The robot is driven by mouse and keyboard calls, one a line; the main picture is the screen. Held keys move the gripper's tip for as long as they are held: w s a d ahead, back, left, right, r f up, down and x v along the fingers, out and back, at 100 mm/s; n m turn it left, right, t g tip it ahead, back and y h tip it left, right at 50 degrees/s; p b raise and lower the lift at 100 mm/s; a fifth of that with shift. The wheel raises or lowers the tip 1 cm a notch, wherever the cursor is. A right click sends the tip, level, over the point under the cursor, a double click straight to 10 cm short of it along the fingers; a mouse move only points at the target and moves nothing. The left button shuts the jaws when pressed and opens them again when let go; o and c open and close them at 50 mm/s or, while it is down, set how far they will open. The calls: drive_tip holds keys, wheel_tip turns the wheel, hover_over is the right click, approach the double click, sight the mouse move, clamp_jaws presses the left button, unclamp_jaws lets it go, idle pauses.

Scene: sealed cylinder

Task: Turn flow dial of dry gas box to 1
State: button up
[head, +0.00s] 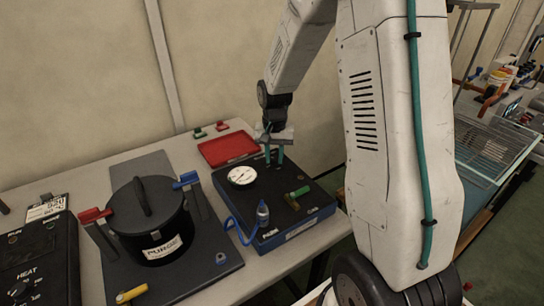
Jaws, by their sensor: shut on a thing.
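The dry gas box (317,211) is a dark, flat box with a blue label on its front, on the table right of the pot. A white round gauge (241,176) sits on its top at the left. A green handle (299,192) and a blue-capped fitting (262,213) are nearer its front. My gripper (274,160) points down at the back of the box top, behind and right of the gauge. Its teal fingers are shut on what appears to be the flow dial, which the fingers hide. The dial's marks and setting cannot be read.
A black lidded pot (150,220) stands left on a dark plate between red (95,215) and blue (186,180) clamps. A blue hose (238,231) runs beside the box. A red tray (226,148) lies behind it. A heat control box (38,260) is far left.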

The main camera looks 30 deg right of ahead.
sight(274, 158)
drive_tip(key=n, duration=0.7)
drive_tip(key=shift+w+r, duration=0.15)
drive_tip(key=shift+w, duration=0.05)
drive_tip(key=n, duration=0.6)
drive_tip(key=shift+n, duration=0.4)
drive_tip(key=o, duration=1)
drive_tip(key=shift+s, duration=0.1)
wheel_tip(274, 158, up, 8)
drive_tip(key=shift+f, duration=0.15)
